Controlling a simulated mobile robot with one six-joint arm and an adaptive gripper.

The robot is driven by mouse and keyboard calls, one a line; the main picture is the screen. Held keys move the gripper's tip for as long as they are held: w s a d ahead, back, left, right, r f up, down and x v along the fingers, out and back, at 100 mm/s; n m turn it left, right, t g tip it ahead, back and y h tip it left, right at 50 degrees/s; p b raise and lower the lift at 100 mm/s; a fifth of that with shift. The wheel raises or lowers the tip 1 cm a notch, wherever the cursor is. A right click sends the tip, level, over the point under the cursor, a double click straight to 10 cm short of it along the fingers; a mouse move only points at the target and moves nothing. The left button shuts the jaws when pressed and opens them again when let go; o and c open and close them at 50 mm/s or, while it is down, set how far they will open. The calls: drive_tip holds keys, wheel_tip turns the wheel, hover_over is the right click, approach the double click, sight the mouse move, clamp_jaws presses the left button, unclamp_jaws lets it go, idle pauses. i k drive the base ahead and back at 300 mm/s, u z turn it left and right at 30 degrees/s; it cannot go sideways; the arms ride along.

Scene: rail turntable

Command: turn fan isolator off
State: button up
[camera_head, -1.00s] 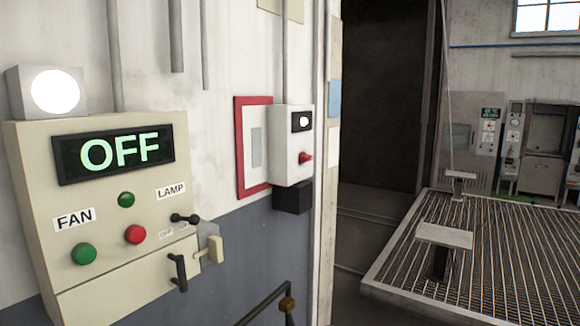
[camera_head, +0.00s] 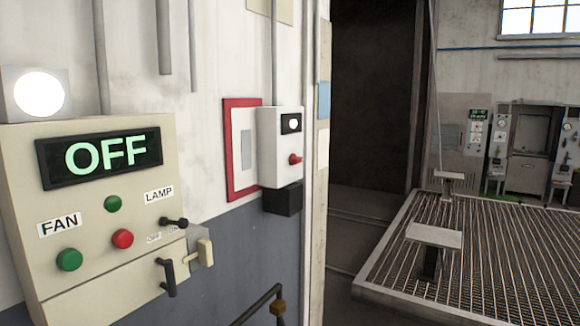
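A cream control box (camera_head: 30,205) is on the wall at the left, with a lit display (camera_head: 105,152) reading OFF. A FAN label (camera_head: 60,223) sits above a green button (camera_head: 69,260). A second green button (camera_head: 113,203) and a red button (camera_head: 122,239) are to its right. A LAMP label (camera_head: 159,193) is above a black lever switch (camera_head: 174,222) with small, hard-to-read position labels. A cream lever handle (camera_head: 204,252) is on the box's right side. A smaller grey box (camera_head: 282,165) with a red knob (camera_head: 295,160) is farther right. My gripper is not in view.
A lit white lamp (camera_head: 38,93) is above the control box. A black handle (camera_head: 168,278) is on the box's lower front. A dark rail (camera_head: 262,302) rises at the bottom. A metal grating platform (camera_head: 475,270) and distant panels (camera_head: 464,140) are at the right.

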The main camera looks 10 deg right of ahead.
sight(292, 160)
drive_tip(key=z, duration=0.25)
drive_tip(key=k, duration=0.8)
drive_tip(key=z, duration=0.5)
drive_tip(key=k, duration=0.55)
drive_tip(key=z, duration=0.6)
drive_tip(key=i, duration=1.55)
drive_tip(key=u, duration=0.85)
drive_tip(key=i, duration=0.75)
drive_tip(key=u, duration=0.4)
